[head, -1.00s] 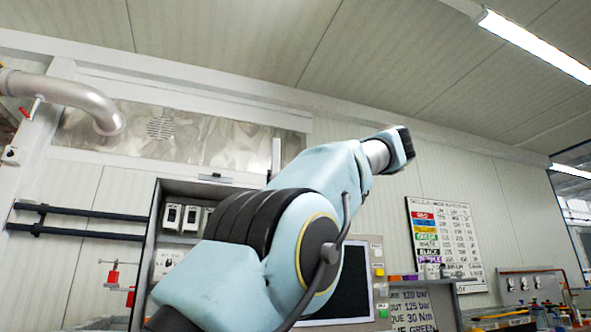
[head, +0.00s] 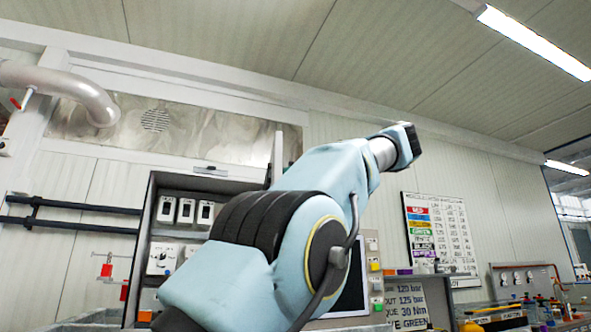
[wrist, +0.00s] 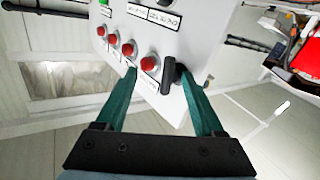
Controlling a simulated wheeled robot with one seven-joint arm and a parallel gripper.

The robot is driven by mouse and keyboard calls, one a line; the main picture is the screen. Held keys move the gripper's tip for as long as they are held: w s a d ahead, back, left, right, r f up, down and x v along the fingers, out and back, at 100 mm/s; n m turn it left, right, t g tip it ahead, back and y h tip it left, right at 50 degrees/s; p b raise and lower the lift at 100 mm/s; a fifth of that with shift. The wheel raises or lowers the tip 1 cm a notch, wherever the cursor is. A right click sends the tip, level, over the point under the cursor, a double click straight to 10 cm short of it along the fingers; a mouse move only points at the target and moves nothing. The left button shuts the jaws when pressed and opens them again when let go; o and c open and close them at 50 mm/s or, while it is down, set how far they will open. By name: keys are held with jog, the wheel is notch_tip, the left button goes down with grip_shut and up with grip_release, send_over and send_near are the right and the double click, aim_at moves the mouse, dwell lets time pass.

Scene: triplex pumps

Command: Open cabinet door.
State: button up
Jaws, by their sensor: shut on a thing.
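My gripper (wrist: 156,72) has two teal fingers that reach over the front of a white box-like cabinet (wrist: 193,20) in the wrist view. A black bar handle (wrist: 168,76) stands out from this front between the fingers, close to the right fingertip. The gripper is shut on the handle, though the exact contact is hard to see. Red buttons (wrist: 149,64) and black-lettered labels sit beside the handle. In the head view my arm hides part of the scene, and neither the gripper nor this handle can be made out.
A grey panel frame with white switch boxes (head: 185,211) and a dark screen stands behind my arm in the head view. A colour chart (head: 438,232) hangs on the wall. A bench with bottles (head: 530,310) is at lower right. A large pipe (head: 65,80) is at upper left.

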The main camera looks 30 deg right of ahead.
jog(key=p+v, duration=0.1)
jog(key=v, duration=0.8)
jog(key=shift+a+r+p, duration=0.25)
jog(key=shift+a+p, duration=0.05)
jog(key=shift+p, duration=0.05)
jog(key=shift+s+a, duration=0.1)
jog(key=shift+s, duration=0.1)
